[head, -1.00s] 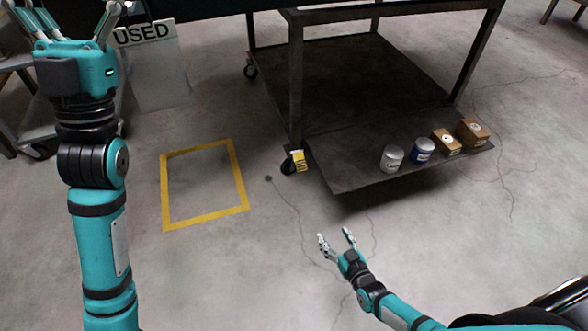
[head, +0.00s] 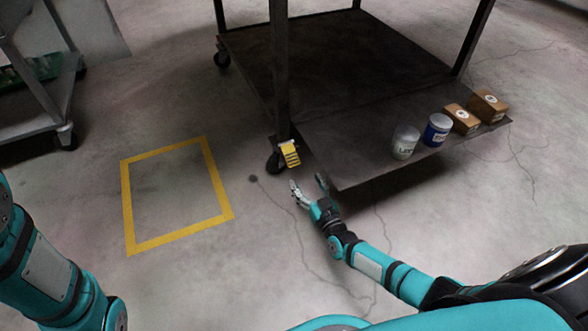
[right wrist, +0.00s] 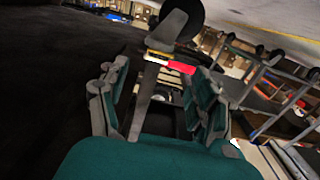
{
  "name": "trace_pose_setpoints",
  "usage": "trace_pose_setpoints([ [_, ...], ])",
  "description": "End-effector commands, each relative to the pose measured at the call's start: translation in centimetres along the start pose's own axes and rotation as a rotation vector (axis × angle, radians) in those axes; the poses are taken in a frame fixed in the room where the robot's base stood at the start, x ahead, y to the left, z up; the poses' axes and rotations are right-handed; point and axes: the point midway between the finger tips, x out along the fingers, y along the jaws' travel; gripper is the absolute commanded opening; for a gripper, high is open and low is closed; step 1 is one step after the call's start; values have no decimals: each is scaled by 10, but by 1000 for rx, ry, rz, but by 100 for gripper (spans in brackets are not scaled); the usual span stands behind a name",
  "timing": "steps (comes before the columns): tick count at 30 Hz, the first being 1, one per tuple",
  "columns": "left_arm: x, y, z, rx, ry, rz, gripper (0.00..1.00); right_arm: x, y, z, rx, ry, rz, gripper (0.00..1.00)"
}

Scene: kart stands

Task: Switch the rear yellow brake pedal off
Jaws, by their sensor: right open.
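The yellow brake pedal (head: 290,154) sits on a black caster wheel (head: 276,161) at the near corner of the dark cart (head: 340,60). My right gripper (head: 308,184) is open and empty, just below and slightly right of the pedal, with a small gap in the picture. In the right wrist view, the open fingers (right wrist: 158,100) frame a grey caster bracket (right wrist: 160,65) with a black wheel (right wrist: 182,18). A red piece (right wrist: 178,65) shows on that bracket; I cannot tell whether it belongs to the pedal. My left gripper is out of view; only its arm shows at lower left.
The cart's lower shelf carries a white can (head: 405,143), a blue can (head: 437,130) and two brown boxes (head: 461,119). A yellow floor square (head: 127,205) lies empty to the left. Another cart (head: 50,120) stands at far left.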

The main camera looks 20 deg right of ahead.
Motion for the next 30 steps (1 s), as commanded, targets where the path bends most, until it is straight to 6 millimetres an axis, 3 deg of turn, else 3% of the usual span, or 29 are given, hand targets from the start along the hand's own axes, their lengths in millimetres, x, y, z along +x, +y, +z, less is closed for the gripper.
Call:
trace_pose_setpoints([
  [1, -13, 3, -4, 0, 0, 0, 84, 13, 0, 5, -1, 5, -1, 65],
  [6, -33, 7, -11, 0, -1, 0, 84, 49, 0, 5, -1, 4, 0, 65],
  [13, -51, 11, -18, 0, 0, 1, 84, 82, 0, 3, -2, 2, -1, 65],
  [26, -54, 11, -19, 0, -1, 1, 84, 93, 0, 0, 0, -1, 0, 65],
  [30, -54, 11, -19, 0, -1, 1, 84, 92, 0, 0, -1, 0, 0, 48],
])
